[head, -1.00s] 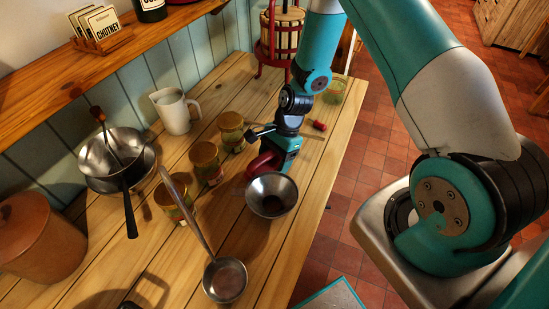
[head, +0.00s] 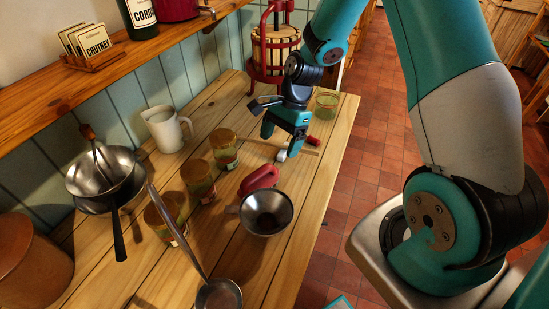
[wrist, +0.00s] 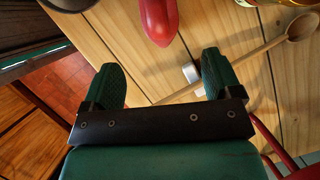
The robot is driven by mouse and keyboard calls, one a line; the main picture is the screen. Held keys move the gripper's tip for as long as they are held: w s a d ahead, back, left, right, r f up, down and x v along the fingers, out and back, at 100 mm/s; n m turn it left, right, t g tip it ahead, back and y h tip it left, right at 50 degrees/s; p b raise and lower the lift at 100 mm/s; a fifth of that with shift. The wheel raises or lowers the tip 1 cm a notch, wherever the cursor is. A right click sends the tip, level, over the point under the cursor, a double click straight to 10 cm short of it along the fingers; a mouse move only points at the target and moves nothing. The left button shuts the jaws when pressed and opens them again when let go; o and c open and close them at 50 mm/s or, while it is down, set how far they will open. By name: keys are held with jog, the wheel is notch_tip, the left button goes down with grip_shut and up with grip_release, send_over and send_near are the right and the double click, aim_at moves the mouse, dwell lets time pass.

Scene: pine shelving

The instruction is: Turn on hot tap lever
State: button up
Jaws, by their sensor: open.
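No tap or hot tap lever can be made out in either view. My gripper (head: 281,141) is open and empty above the right part of the pine worktop (head: 226,262).
A metal funnel (head: 265,212), several lidded jars (head: 198,180), a white jug (head: 166,130) and a ladle (head: 219,294) stand or lie leftward and nearer. A wooden spoon (wrist: 300,25) crosses beneath. A red fruit press (head: 275,50) stands behind. The worktop's right edge drops to tiled floor.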

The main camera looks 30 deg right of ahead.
jog(key=s+a+r+n, duration=0.5)
jog(key=a+r+n, duration=0.35)
jog(key=r, duration=0.35)
jog(key=s+a+r+n, duration=0.2)
jog(key=s+r+n, duration=0.2)
jog(key=s+n, duration=0.3)
jog(key=s+a+r+n+t, duration=0.1)
jog(key=s+a+r+n, duration=0.2)
jog(key=s+r+n, duration=0.2)
jog(key=s+n, duration=0.2)
jog(key=s, duration=0.1)
jog(key=shift+s+a, duration=0.25)
jog(key=shift+a, duration=0.05)
jog(key=shift+w, duration=0.1)
jog(key=c, duration=0.8)
jog(key=shift+c, duration=0.2)
